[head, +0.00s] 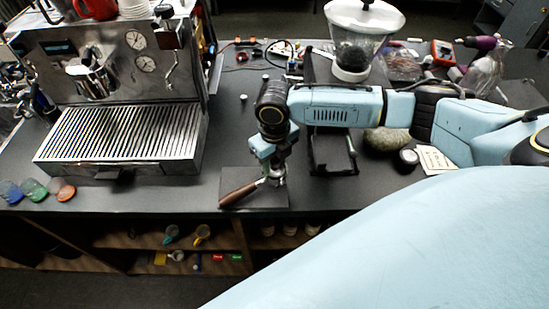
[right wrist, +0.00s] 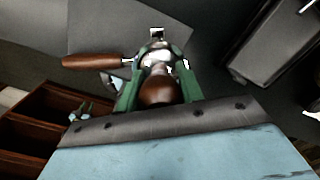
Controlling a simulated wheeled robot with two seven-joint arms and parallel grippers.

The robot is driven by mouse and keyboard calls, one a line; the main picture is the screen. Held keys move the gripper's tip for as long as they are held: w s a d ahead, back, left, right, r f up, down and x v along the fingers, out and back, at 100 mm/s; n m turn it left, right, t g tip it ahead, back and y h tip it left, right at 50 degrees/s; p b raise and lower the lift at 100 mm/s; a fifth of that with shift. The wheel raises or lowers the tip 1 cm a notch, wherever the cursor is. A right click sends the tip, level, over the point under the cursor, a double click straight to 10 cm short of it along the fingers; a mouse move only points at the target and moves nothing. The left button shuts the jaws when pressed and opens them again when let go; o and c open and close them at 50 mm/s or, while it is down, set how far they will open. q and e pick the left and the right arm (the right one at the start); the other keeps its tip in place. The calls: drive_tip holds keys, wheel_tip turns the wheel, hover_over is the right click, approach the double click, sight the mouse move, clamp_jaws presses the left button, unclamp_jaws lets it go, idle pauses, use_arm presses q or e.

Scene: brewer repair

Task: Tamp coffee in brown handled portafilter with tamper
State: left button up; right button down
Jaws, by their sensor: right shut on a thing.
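The portafilter lies on a dark mat (head: 255,201) near the counter's front edge, its brown handle (head: 242,193) pointing left and toward the front. In the right wrist view the handle (right wrist: 90,61) also points left, and metal parts of the portafilter show around the tamper. My right gripper (head: 273,167) is directly over the portafilter's head. In the right wrist view its green fingers (right wrist: 158,82) are shut on the tamper, whose round brown knob (right wrist: 160,91) shows between them. The tamper's base and the coffee are hidden, so I cannot tell how deep it sits. My left gripper is not in view.
The espresso machine (head: 120,140) stands at the left. A grinder with a clear hopper (head: 355,45) stands behind my right arm, and a dark stand (head: 333,165) is close to the gripper's right. Small coloured items (head: 35,190) lie at the front left. Open shelves are below.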

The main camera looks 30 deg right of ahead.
drive_tip(key=shift+f, duration=0.25)
drive_tip(key=shift+p, duration=0.35)
idle(0.6)
drive_tip(key=c, duration=1.2)
unclamp_jaws()
drive_tip(key=shift+c, duration=0.2)
drive_tip(key=shift+r, duration=0.25)
drive_tip(key=shift+r+p, duration=0.85)
drive_tip(key=shift+p, duration=0.3)
drive_tip(key=shift+r, duration=0.1)
